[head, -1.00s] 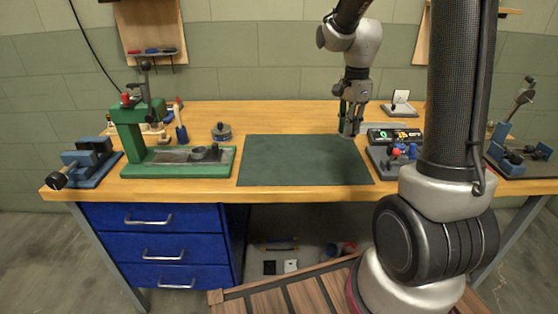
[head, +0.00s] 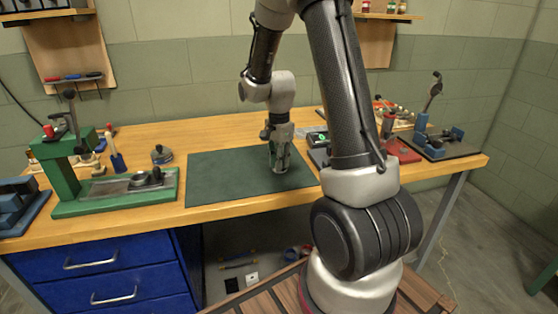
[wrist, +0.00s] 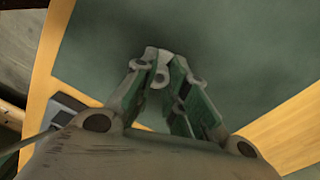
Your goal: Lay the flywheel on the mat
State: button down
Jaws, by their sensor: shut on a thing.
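The dark green mat (head: 225,178) lies flat on the wooden bench. My gripper (head: 280,168) points down over the right part of the mat. In the wrist view my gripper (wrist: 162,70) is shut on a small grey metal piece (wrist: 160,76), apparently the flywheel, with the mat (wrist: 230,50) behind it. The fingers hide most of this piece. Its tips are low, close to the mat; I cannot tell whether the piece touches it.
A green press (head: 65,170) stands left of the mat, with a round metal part (head: 161,154) behind the mat's left corner. A device with a lit display (head: 318,138) is close right of my gripper. A blue-grey fixture (head: 432,138) stands far right. The mat's left and middle are clear.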

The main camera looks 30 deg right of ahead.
jog(key=shift+f, duration=0.1)
jog(key=c, duration=1.4)
grip_release()
jog(key=shift+c, duration=0.2)
notch_tip(320, 180, up, 12)
jog(key=s+a+r+n+t, duration=0.2)
jog(key=s+r+n, duration=0.3)
jog(key=s+n, duration=0.3)
jog(key=s+a+r+n+t, duration=0.2)
jog(key=s+r+n, duration=0.3)
jog(key=s, duration=1)
jog(key=n, duration=0.3)
jog(key=shift+a+n, duration=0.3)
jog(key=shift+a, duration=0.05)
jog(key=shift+s, duration=0.1)
